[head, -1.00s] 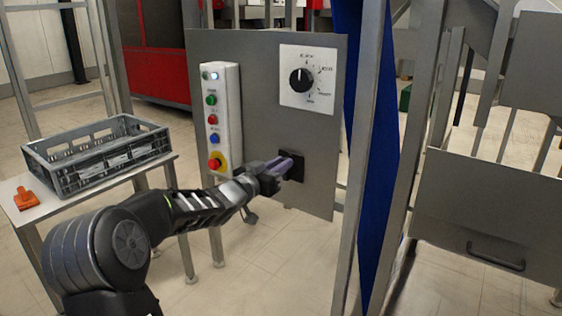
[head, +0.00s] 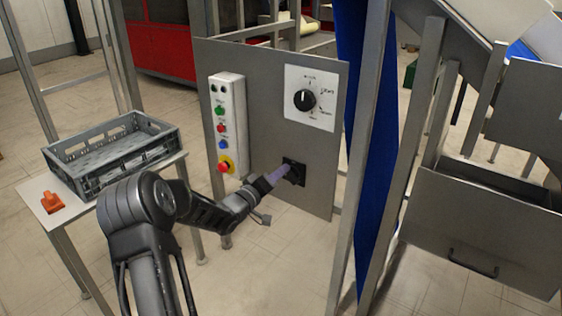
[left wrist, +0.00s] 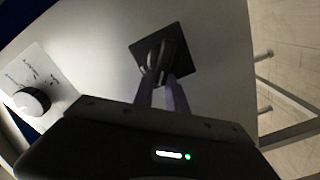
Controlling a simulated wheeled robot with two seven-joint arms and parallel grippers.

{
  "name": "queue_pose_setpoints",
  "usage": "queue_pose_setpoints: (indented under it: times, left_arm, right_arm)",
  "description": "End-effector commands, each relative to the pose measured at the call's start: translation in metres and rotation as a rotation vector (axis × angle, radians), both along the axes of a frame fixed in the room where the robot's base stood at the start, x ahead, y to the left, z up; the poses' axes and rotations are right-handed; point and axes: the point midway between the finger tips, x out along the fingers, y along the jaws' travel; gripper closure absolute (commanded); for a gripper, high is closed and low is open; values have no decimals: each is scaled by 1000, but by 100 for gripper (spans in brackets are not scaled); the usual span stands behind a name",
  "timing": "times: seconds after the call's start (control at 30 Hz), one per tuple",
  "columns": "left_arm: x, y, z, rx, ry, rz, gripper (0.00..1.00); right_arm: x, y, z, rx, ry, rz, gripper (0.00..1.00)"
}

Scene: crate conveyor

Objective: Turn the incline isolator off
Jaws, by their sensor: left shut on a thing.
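The isolator (head: 294,171) is a black square plate with a dark handle, low on the grey panel (head: 265,110). It also shows in the left wrist view (left wrist: 178,52), where the handle stands between my fingertips. My left gripper (head: 282,174) reaches the isolator from the left, and its two purple fingers are shut on the handle; it also shows in the left wrist view (left wrist: 157,84). The fingers and dim light partly hide the handle, so I cannot read its exact angle. My right gripper is not in view.
A button box (head: 228,120) with a red emergency stop (head: 226,165) is on the left. A grey crate (head: 120,158) and an orange object (head: 52,202) lie on a side table. A metal post (head: 362,150) stands right.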

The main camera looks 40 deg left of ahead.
Motion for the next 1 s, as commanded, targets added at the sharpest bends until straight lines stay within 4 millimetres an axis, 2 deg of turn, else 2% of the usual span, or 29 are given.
queue_pose_setpoints:
  times: [0.03, 0.4, 0.7, 1.0]
  left_arm:
    - [0, 1, 3, -46, 1, 0, 100]
    - [0, 5, -7, -390, -6, 0, 100]
    - [0, 5, -13, -591, -12, 1, 100]
    - [0, 6, -16, -668, -15, 0, 100]
  right_arm:
    - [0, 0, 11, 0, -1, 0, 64]
    - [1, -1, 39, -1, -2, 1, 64]
    - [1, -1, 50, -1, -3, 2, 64]
    - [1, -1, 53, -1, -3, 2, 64]
